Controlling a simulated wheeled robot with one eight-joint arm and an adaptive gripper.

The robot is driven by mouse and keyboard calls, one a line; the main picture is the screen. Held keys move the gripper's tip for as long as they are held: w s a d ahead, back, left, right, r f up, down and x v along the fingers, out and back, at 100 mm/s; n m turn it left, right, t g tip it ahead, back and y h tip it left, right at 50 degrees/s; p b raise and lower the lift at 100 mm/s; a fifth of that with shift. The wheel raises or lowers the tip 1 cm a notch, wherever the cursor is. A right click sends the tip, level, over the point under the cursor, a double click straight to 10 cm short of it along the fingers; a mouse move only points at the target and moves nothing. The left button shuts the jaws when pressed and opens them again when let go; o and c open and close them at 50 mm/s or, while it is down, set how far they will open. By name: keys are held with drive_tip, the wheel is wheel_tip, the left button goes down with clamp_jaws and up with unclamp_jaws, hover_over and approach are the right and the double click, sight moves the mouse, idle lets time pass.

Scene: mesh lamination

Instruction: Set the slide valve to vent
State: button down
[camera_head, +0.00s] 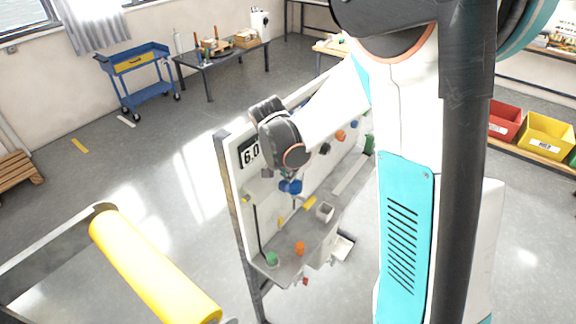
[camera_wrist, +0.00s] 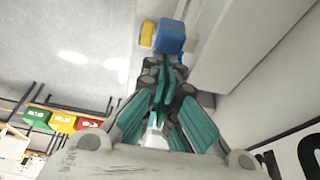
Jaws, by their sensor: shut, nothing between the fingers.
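My gripper (camera_head: 288,175) is shut and empty, close to the front of the upright white panel (camera_head: 241,202). Its fingers also show in the wrist view (camera_wrist: 166,72), pressed together. A blue block (camera_wrist: 170,36) lies just past the fingertips, and a smaller yellow piece (camera_wrist: 147,33) sits to its left. In the head view a blue piece (camera_head: 291,187) shows right at the fingertips. I cannot tell whether the fingers touch it. Which part is the slide valve is not clear, and no vent marking can be read. My arm hides part of the panel.
Below the panel, a grey shelf (camera_head: 280,277) holds a green cup (camera_head: 272,258), an orange piece (camera_head: 299,248) and a grey box (camera_head: 325,211). A blue cart (camera_head: 140,75) is far back; open floor lies between.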

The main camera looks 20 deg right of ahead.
drive_tip(key=shift+f, duration=0.15)
drive_tip(key=s+a+b, duration=0.2)
drive_tip(key=s+a, duration=0.1)
drive_tip(key=a, duration=0.2)
drive_tip(key=shift+s+a, duration=0.15)
drive_tip(key=shift+a, duration=0.1)
idle(0.4)
